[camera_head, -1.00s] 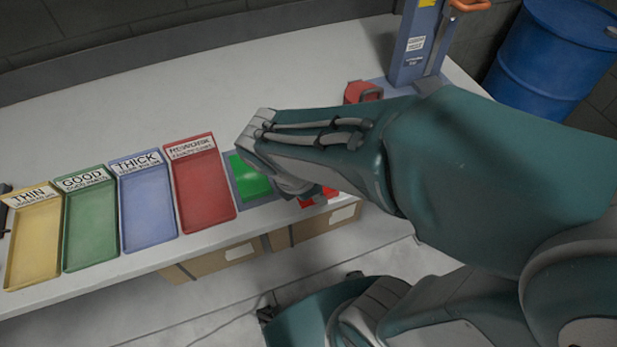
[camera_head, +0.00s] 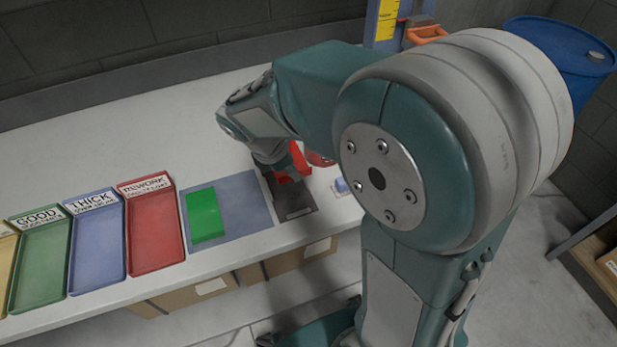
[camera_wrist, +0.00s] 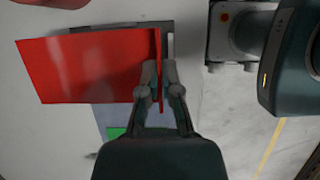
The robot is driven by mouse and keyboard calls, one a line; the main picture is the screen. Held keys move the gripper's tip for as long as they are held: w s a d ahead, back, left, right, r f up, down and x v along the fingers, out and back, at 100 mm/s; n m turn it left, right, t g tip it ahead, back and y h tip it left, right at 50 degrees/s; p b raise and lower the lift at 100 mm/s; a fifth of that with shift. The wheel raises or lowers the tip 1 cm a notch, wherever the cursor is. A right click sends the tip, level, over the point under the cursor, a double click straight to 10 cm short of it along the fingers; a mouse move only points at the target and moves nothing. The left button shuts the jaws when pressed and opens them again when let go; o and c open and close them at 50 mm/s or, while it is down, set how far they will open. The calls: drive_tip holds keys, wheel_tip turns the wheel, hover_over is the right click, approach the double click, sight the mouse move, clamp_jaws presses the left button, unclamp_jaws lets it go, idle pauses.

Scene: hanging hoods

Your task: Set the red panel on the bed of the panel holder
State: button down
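The red panel (camera_wrist: 85,65) is in the wrist view, with a thin red edge between my fingertips. My gripper (camera_wrist: 161,85) is shut on that edge. In the head view my gripper (camera_head: 275,172) points down, and parts of the red panel (camera_head: 301,158) show beside it. A dark grey plate (camera_head: 298,208), perhaps the bed of the panel holder, lies under the panel. I cannot tell whether panel and plate touch. In the wrist view a grey frame (camera_wrist: 168,26) shows behind the panel, which hides much of it.
A green panel (camera_head: 205,214) lies on a blue-grey mat (camera_head: 250,190). Left of it stand the red rework tray (camera_head: 153,230), blue thick tray (camera_head: 97,247) and green good tray (camera_head: 38,265). A blue gauge column (camera_head: 383,25) is at the back. The back left tabletop is clear.

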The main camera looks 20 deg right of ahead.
sight(278, 178)
drive_tip(key=a+f, duration=0.2)
drive_tip(key=shift+a+f, duration=0.1)
drive_tip(key=shift+f, duration=0.25)
drive_tip(key=d+f, duration=0.1)
drive_tip(key=f, duration=0.1)
drive_tip(key=d+f, duration=0.2)
drive_tip(key=shift+s+d, duration=0.1)
drive_tip(key=shift+d, duration=0.1)
drive_tip(key=f, duration=0.1)
drive_tip(key=a+f, duration=0.2)
drive_tip(key=shift+a+f, duration=0.25)
drive_tip(key=shift+f, duration=0.1)
drive_tip(key=shift+d+f, duration=0.1)
drive_tip(key=shift+d, duration=0.8)
drive_tip(key=shift+a, duration=1)
drive_tip(key=shift+d, duration=0.4)
drive_tip(key=shift+a+f, duration=0.2)
